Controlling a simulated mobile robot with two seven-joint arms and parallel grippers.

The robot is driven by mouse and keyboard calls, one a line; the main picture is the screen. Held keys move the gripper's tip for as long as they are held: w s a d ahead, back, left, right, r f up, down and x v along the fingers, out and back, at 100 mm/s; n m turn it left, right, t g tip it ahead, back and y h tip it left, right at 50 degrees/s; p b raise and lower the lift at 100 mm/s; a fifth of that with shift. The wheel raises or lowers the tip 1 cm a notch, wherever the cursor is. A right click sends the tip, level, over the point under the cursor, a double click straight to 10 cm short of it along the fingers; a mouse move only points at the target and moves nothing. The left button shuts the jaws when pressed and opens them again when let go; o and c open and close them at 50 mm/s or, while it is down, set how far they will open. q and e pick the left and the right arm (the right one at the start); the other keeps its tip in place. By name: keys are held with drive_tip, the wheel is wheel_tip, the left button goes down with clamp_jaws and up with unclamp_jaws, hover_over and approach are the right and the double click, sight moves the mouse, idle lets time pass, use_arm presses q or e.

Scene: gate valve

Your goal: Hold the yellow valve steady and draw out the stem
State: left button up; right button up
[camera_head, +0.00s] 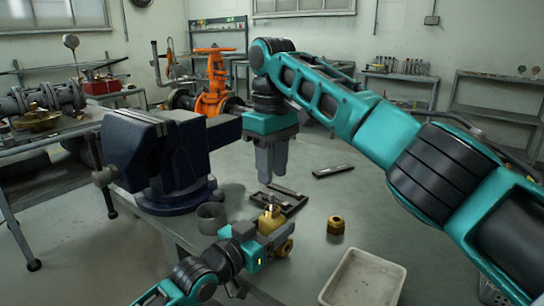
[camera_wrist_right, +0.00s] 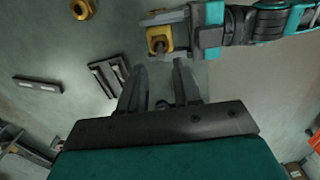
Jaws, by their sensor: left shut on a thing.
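The yellow brass valve (camera_head: 271,220) is upright over the workbench in the head view, with a small stem end (camera_head: 269,207) showing at its top. It also shows in the right wrist view (camera_wrist_right: 158,41), seen from above. My left gripper (camera_head: 262,243) is shut on the valve's body from the near side. My right gripper (camera_head: 272,176) points down above and behind the valve, apart from it. In the right wrist view its fingers (camera_wrist_right: 160,84) are spread with nothing between them. The stem's length inside the valve is hidden.
A blue vise (camera_head: 160,160) stands to the left, beside a grey cup (camera_head: 211,218). A white tray (camera_head: 341,292) is at the front right. A dark holder (camera_head: 292,207) lies behind the valve, and a dark bar (camera_head: 333,171) further back.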

sight(272, 194)
drive_tip(key=shift+f, duration=2.45)
drive_tip(key=shift+c, duration=0.3)
clamp_jaws()
